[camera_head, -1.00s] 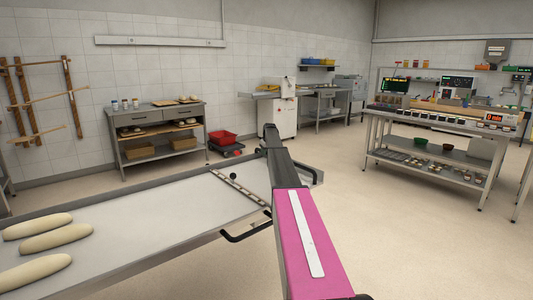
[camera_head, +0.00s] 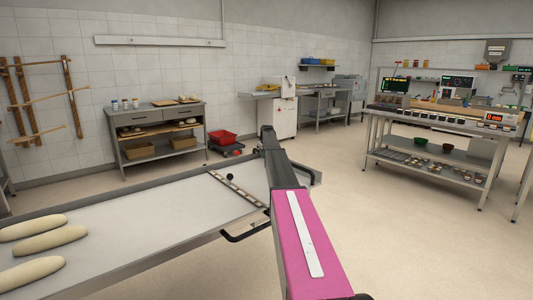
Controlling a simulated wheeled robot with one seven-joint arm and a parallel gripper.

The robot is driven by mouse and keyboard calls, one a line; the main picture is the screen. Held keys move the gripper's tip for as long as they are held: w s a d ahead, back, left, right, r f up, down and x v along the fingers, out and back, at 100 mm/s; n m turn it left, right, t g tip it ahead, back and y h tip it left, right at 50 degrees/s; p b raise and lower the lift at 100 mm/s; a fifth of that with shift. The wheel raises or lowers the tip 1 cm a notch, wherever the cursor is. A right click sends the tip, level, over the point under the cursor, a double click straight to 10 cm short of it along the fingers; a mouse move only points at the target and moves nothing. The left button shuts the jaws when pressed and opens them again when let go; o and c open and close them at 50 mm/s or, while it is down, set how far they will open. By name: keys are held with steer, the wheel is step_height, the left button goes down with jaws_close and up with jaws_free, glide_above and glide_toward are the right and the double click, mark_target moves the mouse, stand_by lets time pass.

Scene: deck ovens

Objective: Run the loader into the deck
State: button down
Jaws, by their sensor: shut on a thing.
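The loader (camera_head: 150,232) is a long pale flat bed with grey metal side rails, running from the lower left to the middle. Several pale long loaves (camera_head: 45,241) lie on its left part, apart from its right end. A slotted crossbar (camera_head: 238,190) with a black knob (camera_head: 229,177) lies across the bed near that end. A black handle (camera_head: 243,236) sticks out at its near side, and another black handle (camera_head: 317,178) shows at the far right corner. My pink and black arm reaches over this end and hides part of it. My gripper is hidden from view. No oven deck shows.
A metal bench (camera_head: 435,126) with trays stands at the right. The floor right of the loader is clear.

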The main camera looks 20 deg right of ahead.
steer(key=s+a, duration=1.3)
steer(key=a, duration=2.2)
steer(key=s+a, duration=1.3)
steer(key=a, duration=2.3)
steer(key=s+a, duration=1.2)
steer(key=a, duration=2.3)
steer(key=shift+s+a, duration=0.4)
steer(key=shift+a, duration=0.1)
steer(key=c, duration=0.9)
jaws_free()
steer(key=shift+s+r, duration=0.1)
steer(key=v, duration=1)
steer(key=shift+s+r, duration=0.15)
steer(key=shift+r, duration=0.15)
